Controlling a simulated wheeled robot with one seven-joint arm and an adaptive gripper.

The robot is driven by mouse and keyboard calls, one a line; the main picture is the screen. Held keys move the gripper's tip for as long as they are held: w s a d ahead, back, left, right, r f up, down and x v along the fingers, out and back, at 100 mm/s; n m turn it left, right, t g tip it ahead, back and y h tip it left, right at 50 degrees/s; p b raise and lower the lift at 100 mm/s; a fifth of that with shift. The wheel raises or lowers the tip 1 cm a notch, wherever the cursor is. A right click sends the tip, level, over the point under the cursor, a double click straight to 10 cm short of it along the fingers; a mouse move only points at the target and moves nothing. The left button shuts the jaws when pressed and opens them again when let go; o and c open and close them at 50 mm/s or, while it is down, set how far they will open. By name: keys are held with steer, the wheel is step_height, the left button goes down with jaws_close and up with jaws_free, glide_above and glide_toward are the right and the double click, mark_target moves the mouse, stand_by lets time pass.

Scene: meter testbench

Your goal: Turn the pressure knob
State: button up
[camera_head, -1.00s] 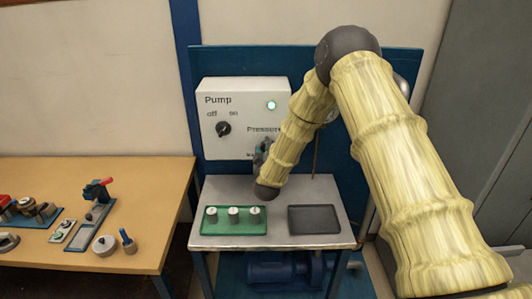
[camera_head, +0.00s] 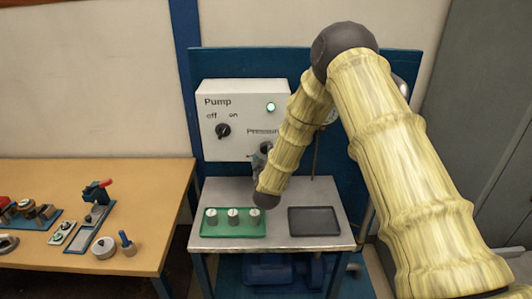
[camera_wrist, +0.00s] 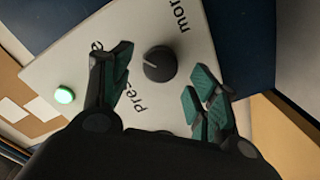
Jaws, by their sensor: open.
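The pressure knob (camera_wrist: 160,63) is a dark round knob with a pointer line on the white pump panel (camera_head: 243,92). In the wrist view it shows beyond and between the two fingers of my gripper (camera_wrist: 163,92). The fingers have teal pads, stand wide apart and hold nothing. The knob looks clear of both fingers.
A green lamp (camera_head: 271,107) and an off/on pump knob (camera_head: 223,131) are on the panel. Below, a metal table holds a green tray (camera_head: 234,235) with small round parts and a dark mat (camera_head: 314,221). A wooden bench (camera_head: 150,180) with tools stands left.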

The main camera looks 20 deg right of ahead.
steer(key=v, duration=0.9)
steer(key=shift+s, duration=0.1)
steer(key=s+a+f+m+g+y+b, duration=0.15)
steer(key=s+f+g, duration=0.25)
steer(key=s+f, duration=0.85)
steer(key=s+f+m+g+y+b, duration=0.1)
steer(key=s+f+g+y+b, duration=0.3)
steer(key=s+f, duration=0.85)
steer(key=s+f+m+g, duration=0.2)
steer(key=s+f+g, duration=0.2)
steer(key=s, duration=0.9)
steer(key=s+f+m+g, duration=0.2)
steer(key=s+f+g, duration=0.3)
steer(key=s+f, duration=0.5)
steer(key=s, duration=0.4)
steer(key=shift+d, duration=0.25)
steer(key=shift+h, duration=0.25)
